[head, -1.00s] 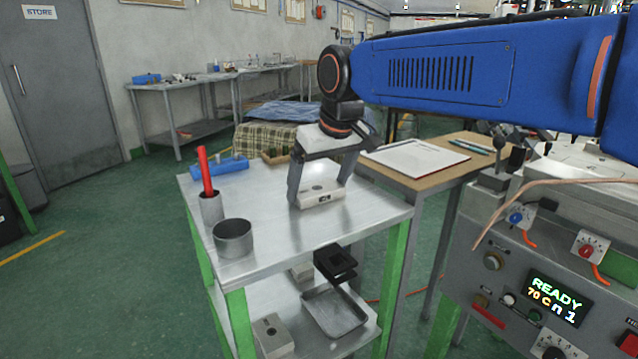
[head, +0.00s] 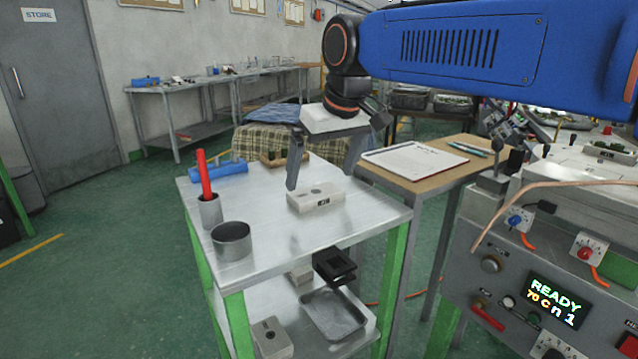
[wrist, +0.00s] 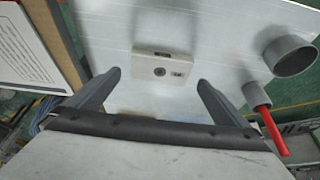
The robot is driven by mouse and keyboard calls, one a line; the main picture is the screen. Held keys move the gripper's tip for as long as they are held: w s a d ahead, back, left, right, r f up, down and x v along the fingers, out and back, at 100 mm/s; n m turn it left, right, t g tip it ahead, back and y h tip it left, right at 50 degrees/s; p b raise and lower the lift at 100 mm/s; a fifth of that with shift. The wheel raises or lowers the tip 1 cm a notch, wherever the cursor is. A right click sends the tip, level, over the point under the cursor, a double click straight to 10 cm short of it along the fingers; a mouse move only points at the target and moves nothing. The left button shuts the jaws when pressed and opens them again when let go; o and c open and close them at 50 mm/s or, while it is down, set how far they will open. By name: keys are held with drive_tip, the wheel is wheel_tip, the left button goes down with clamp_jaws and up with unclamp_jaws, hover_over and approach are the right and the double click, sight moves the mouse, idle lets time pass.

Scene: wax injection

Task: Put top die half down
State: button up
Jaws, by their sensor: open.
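The top die half (head: 315,197) is a pale block with a round hole and a dark label. It lies flat on the metal tabletop of the cart. It also shows in the wrist view (wrist: 164,64), apart from both fingers. My gripper (head: 322,180) is open and empty just above and behind the block, its fingers spread wider than it. In the wrist view my gripper (wrist: 158,78) has a finger on either side below the block, with bare tabletop between.
A metal cup (head: 232,240) and a holder with a red stick (head: 205,175) stand at the tabletop's left. A blue object (head: 232,167) and a brown tray (head: 285,158) lie at the back. A clipboard (head: 415,160) lies on the wooden table right. The tabletop around the block is clear.

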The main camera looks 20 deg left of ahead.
drive_tip(key=v, duration=0.7)
drive_tip(key=shift+d+r, duration=0.1)
drive_tip(key=s+d+f+m+t+h, duration=0.15)
drive_tip(key=d+f, duration=0.35)
drive_tip(key=d, duration=0.8)
drive_tip(key=s+d+f+m, duration=0.1)
drive_tip(key=d+f+m, duration=0.25)
drive_tip(key=d, duration=1.05)
drive_tip(key=s+d+f+m+h, duration=0.1)
drive_tip(key=s+d+f+m, duration=0.1)
drive_tip(key=s+d+f, duration=0.5)
drive_tip(key=s+d+f+m+h, duration=0.1)
drive_tip(key=s+d+f+m, duration=0.2)
drive_tip(key=s+d+f, duration=0.5)
drive_tip(key=d+f, duration=0.4)
drive_tip(key=f, duration=0.1)
drive_tip(key=shift+s+f, duration=0.3)
drive_tip(key=shift+d+t, duration=0.1)
drive_tip(key=shift+t, duration=0.15)
